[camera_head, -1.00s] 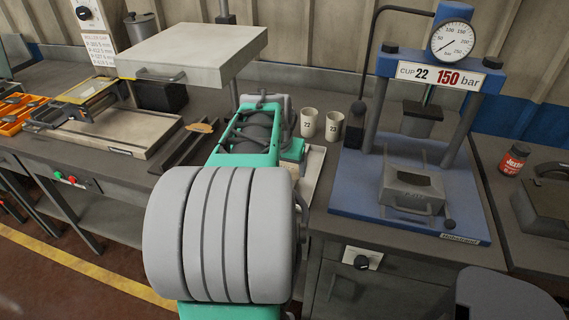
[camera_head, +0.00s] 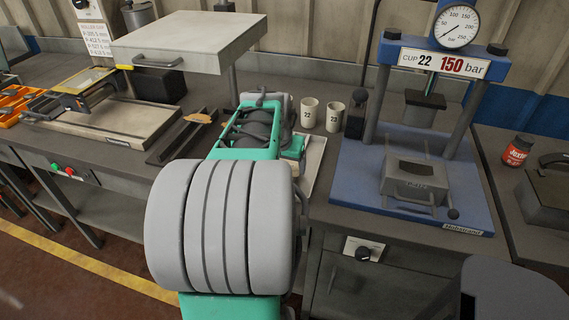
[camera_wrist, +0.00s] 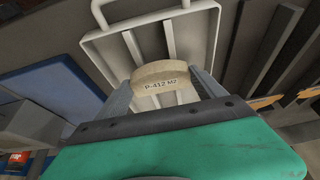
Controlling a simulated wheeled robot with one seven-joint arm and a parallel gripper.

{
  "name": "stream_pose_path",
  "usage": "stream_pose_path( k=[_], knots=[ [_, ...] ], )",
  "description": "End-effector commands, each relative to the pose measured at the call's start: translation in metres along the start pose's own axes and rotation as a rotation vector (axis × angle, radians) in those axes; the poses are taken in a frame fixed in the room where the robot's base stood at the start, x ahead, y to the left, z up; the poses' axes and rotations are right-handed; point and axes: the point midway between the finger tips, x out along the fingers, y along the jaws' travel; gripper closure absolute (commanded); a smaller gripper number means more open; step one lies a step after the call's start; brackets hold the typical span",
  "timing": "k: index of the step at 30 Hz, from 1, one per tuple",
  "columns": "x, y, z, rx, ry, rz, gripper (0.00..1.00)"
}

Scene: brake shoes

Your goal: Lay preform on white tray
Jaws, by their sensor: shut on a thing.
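The preform (camera_wrist: 153,72) is a tan curved block marked "P-412 M2". In the wrist view, my gripper (camera_wrist: 158,88) is shut on it, with one grey finger at each end. The white tray (camera_wrist: 214,32) lies beyond and under the preform in that view, with a raised rim, slats and a loop handle. I cannot tell whether the preform touches the tray. In the head view, only a pale strip of the tray (camera_head: 316,160) shows right of my arm. My arm hides the preform and the fingers there.
Two cups (camera_head: 309,112) marked 22 and 23 stand behind the tray. A blue press (camera_head: 345,195) with a gauge stands to the right. On the left are a roller device (camera_head: 125,128) and dark bars (camera_head: 180,140). A red-labelled jar (camera_head: 517,150) is far right.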

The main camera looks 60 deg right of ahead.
Motion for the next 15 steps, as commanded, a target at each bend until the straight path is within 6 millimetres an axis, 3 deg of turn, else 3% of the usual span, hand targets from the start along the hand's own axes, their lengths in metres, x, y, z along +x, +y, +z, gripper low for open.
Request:
stream_pose_path(
  k=[2, 3, 10, 15],
  knots=[
    [0.0016, 0.0000, 0.0006, 0.000, 0.000, 0.000, 0.69],
    [0.0013, 0.0000, 0.0004, 0.000, 0.001, 0.000, 0.19],
    [0.0011, 0.0000, 0.0004, 0.000, 0.000, 0.000, 0.00],
    [0.0011, 0.0001, 0.0005, 0.000, 0.000, 0.000, 0.00]
  ],
)
